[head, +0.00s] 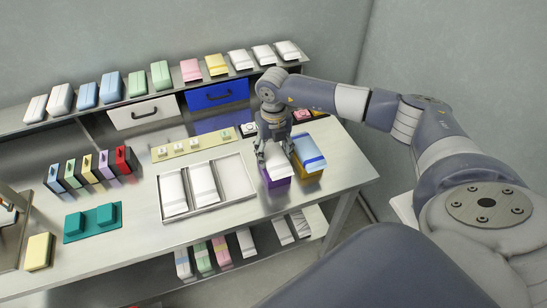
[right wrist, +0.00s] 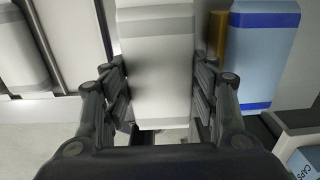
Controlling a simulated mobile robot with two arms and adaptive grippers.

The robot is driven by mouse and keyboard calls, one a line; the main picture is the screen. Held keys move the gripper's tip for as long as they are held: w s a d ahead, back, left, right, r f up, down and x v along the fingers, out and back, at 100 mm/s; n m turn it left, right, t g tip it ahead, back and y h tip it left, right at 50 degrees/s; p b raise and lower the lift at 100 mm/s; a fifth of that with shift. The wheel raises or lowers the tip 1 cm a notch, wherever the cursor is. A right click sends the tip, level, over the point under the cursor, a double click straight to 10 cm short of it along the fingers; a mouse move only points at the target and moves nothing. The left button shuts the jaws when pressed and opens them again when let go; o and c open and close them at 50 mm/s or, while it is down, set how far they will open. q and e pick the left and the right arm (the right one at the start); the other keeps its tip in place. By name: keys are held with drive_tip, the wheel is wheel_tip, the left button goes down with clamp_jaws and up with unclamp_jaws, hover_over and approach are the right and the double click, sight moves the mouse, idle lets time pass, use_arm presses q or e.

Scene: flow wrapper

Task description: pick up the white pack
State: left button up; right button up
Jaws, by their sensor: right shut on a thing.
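The white pack (head: 278,170) is at the purple box (head: 277,184) near the right end of the table. In the right wrist view the white pack (right wrist: 155,65), with pale grey bands, lies between the fingers. My right gripper (head: 275,158) comes down from above and is shut on it, one finger on each side; it also shows in the right wrist view (right wrist: 162,88). The pack's lower part is hidden, and I cannot tell whether it is clear of the box. My left gripper is not in view.
A blue pack (head: 309,151) stands in an orange box (head: 309,175) close on the right. A metal tray (head: 237,178) with white packs lies left of the purple box. Coloured packs line the back shelf (head: 170,88). Bare table lies in front of the tray.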

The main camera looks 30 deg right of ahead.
drive_tip(key=shift+w+r+b, duration=0.1)
drive_tip(key=shift+r+b, duration=0.35)
drive_tip(key=shift+r, duration=0.35)
drive_tip(key=s+a+r+b, duration=0.1)
drive_tip(key=s+a+b, duration=0.1)
drive_tip(key=s, duration=0.5)
drive_tip(key=s+a+b, duration=0.2)
drive_tip(key=s+a, duration=0.1)
drive_tip(key=s, duration=0.5)
drive_tip(key=shift+a+r, duration=0.35)
drive_tip(key=shift+r, duration=0.05)
